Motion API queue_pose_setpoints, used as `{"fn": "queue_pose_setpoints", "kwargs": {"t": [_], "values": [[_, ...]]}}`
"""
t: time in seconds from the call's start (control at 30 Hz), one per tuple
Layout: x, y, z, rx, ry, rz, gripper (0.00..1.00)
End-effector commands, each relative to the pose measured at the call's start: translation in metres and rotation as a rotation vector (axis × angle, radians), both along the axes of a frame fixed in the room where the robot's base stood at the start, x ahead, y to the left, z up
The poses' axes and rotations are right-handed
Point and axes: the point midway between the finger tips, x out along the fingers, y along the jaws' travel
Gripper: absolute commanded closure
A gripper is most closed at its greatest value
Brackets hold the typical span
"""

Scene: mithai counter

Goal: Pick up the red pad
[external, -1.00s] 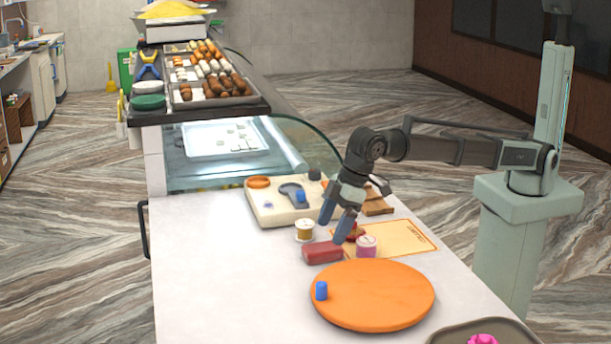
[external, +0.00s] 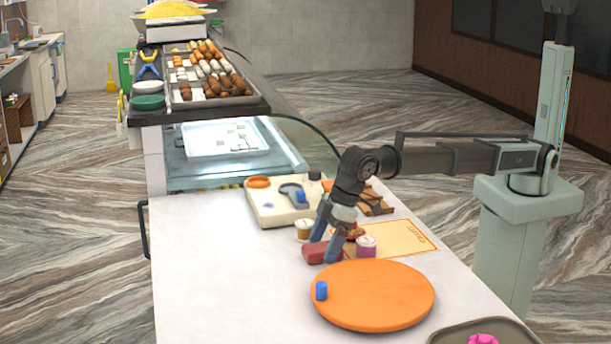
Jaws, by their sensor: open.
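The red pad (external: 314,254) lies on the white counter, just behind the orange round board. My gripper (external: 321,252) points down over the pad with its two fingers apart. One finger crosses in front of the pad and the other is at its right end. The fingers hide part of the pad. I cannot tell whether they touch it.
An orange round board (external: 385,300) with a blue cylinder (external: 321,290) stands in front. A pink-and-white spool (external: 366,247) is close on the right, and a yellow spool (external: 304,229) is behind. A cream tray (external: 268,213) lies farther back. Counter at left is clear.

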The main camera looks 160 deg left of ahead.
Motion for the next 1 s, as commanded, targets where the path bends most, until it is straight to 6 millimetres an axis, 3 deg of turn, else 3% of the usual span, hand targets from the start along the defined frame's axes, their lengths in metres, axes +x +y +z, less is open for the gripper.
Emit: {"fn": "queue_pose_setpoints", "kwargs": {"t": [0.5, 1.0], "values": [[0.0001, 0.0001, -0.0030, 0.000, 0.000, 0.000, 0.06], [0.0001, 0.0000, -0.0029, 0.000, 0.000, 0.000, 0.53]]}}
